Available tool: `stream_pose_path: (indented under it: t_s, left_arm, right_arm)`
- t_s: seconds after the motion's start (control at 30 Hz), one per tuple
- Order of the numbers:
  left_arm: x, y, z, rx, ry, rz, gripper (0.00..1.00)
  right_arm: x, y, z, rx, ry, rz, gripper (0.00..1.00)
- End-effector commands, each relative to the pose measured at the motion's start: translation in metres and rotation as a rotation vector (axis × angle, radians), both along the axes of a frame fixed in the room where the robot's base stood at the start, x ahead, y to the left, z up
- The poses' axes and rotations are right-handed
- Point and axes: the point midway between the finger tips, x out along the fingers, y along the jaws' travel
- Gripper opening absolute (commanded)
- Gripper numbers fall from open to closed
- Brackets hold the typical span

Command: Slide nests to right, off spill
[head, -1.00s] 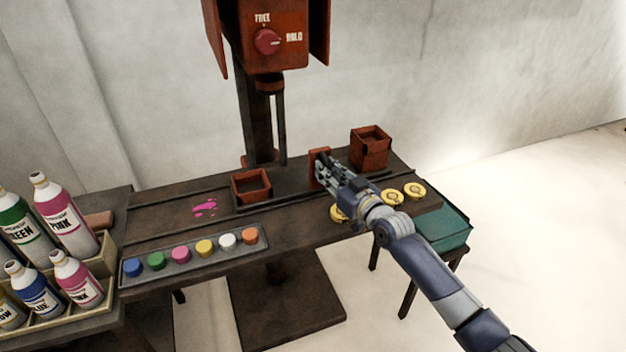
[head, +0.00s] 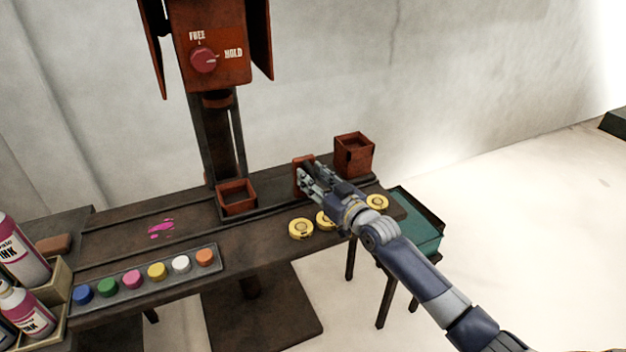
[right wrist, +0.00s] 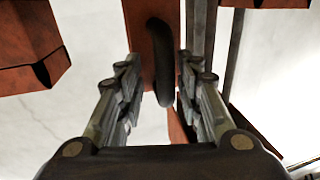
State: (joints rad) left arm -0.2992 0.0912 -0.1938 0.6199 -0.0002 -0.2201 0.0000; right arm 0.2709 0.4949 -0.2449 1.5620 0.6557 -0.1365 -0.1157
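Two small rust-red open boxes, the nests, stand on the dark rail along the back of the bench: one left (head: 237,209), one right (head: 354,160). Between them is an upright rust-red plate (head: 303,172). The pink spill (head: 160,228) lies on the bench left of the left box, clear of it. My right gripper (head: 308,182) is at the plate. In the right wrist view, its fingers (right wrist: 161,90) close around a dark curved handle (right wrist: 161,50) on the plate; the exact contact is hard to see. My left gripper is not in view.
A tray of coloured caps (head: 146,278) lies at the bench front. Yellow discs (head: 301,228) lie near my forearm. The column (head: 217,145) with a FREE/HOLD knob (head: 204,59) stands behind the rail. Ink bottles (head: 20,250) stand left; a green tray (head: 418,240) is at right.

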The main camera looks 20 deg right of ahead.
Motion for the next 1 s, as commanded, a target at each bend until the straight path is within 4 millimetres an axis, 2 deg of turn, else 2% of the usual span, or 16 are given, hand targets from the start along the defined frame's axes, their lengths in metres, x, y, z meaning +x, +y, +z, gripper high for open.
stream_pose_path:
  t_s: [0.23, 0.37, 0.47, 0.8, 1.0]
  left_arm:
    - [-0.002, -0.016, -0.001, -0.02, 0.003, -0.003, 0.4]
    - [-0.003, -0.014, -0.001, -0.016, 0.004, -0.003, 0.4]
    - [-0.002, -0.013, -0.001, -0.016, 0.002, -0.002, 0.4]
    - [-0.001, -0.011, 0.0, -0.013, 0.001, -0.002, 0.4]
    - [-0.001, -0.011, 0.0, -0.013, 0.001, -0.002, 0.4]
  right_arm:
    - [-0.001, 0.001, -0.003, 0.002, 0.006, 0.001, 0.34]
    - [-0.006, 0.0, -0.003, 0.003, 0.007, 0.001, 0.34]
    - [-0.017, -0.003, -0.004, 0.003, 0.007, 0.001, 0.34]
    - [-0.077, -0.017, -0.004, 0.001, 0.008, 0.002, 0.34]
    - [-0.104, -0.024, -0.003, 0.001, 0.006, 0.001, 0.34]
